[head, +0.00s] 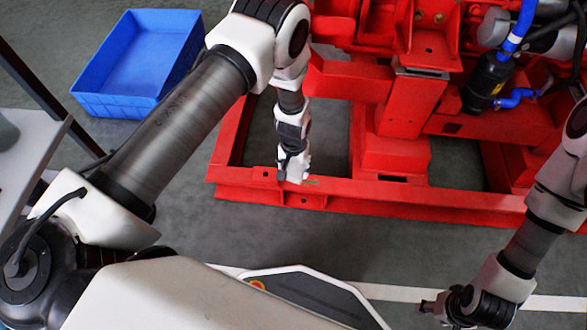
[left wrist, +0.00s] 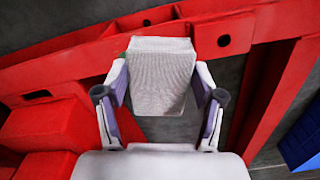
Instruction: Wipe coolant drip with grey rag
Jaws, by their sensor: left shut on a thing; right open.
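My left gripper (head: 293,172) points down at the front rail (head: 400,196) of the red pumpset frame. In the left wrist view, my left gripper (left wrist: 160,95) is shut on the grey rag (left wrist: 160,72), a pale folded pad between its two fingers. The rag is over or against the red rail; I cannot tell whether it touches. In the head view a small green streak (head: 312,182), which looks like the coolant drip, shows on the rail just right of the gripper. My right gripper (head: 428,306) is open and empty, low at the right over the floor.
A blue crate (head: 112,106) stands on the floor at the upper left, apart from the frame. A grey table (head: 32,150) is at the left edge. The red pumpset (head: 395,155) with a black canister (head: 485,82) and blue hoses rises behind the rail. Grey floor lies in front.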

